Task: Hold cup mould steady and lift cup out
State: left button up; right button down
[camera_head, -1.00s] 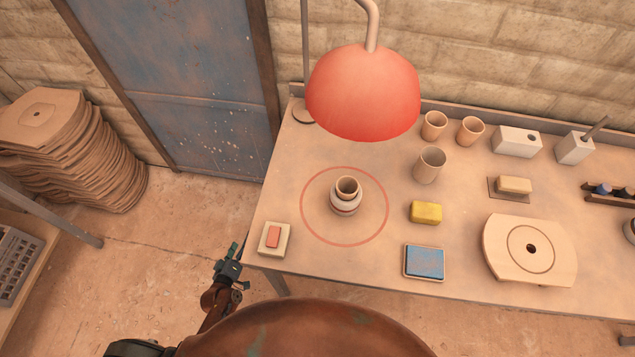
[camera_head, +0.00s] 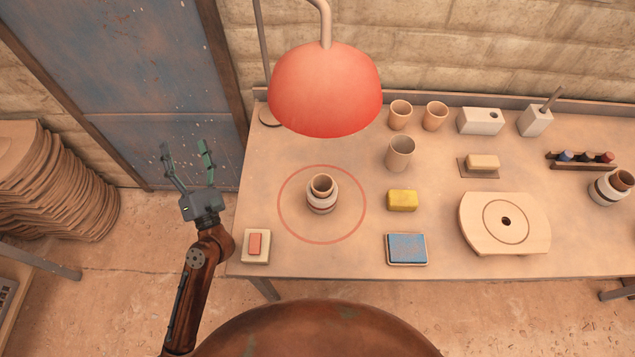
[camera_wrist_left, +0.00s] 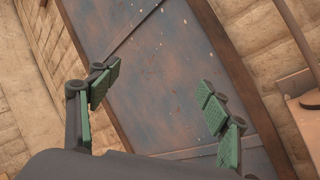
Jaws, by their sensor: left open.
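The cup mould (camera_head: 322,204) stands upright on the table inside a red circle outline. It is a pale band-ringed holder with a brown cup (camera_head: 322,184) whose rim sticks out of its top. My left gripper (camera_head: 186,148) is open and empty, left of the table edge and well apart from the mould. Its green-padded fingers also show spread in the left wrist view (camera_wrist_left: 160,95), with the blue door behind them. My right gripper is not in view.
A red lamp (camera_head: 325,90) hangs over the table's back left. Several cups, a yellow sponge (camera_head: 402,200), a blue pad (camera_head: 406,248) and a round-holed board (camera_head: 480,235) lie to the right. A red block on a pale base (camera_head: 255,244) sits at the front left corner.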

pick_arm(q)
jog(key=w+d+r+h, duration=0.1)
jog(key=d+r+h, duration=0.15)
jog(key=d, duration=0.65)
jog(key=w+d+r+h, duration=0.1)
jog(key=d+r, duration=0.3)
jog(key=d, duration=0.4)
jog(key=w+d+r+h, duration=0.15)
jog(key=d+r, duration=0.25)
jog(key=d, duration=0.5)
jog(key=n+g+h, duration=0.4)
jog(key=n, duration=0.1)
send_over(322, 205)
jog(key=w, duration=0.2)
notch_tip(322, 205, down, 15)
jog(key=shift+f, duration=0.2)
notch_tip(322, 205, down, 8)
jog(key=shift+r, duration=0.15)
jog(key=w, duration=0.7)
jog(key=shift+w, duration=0.2)
jog(key=c, duration=1.7)
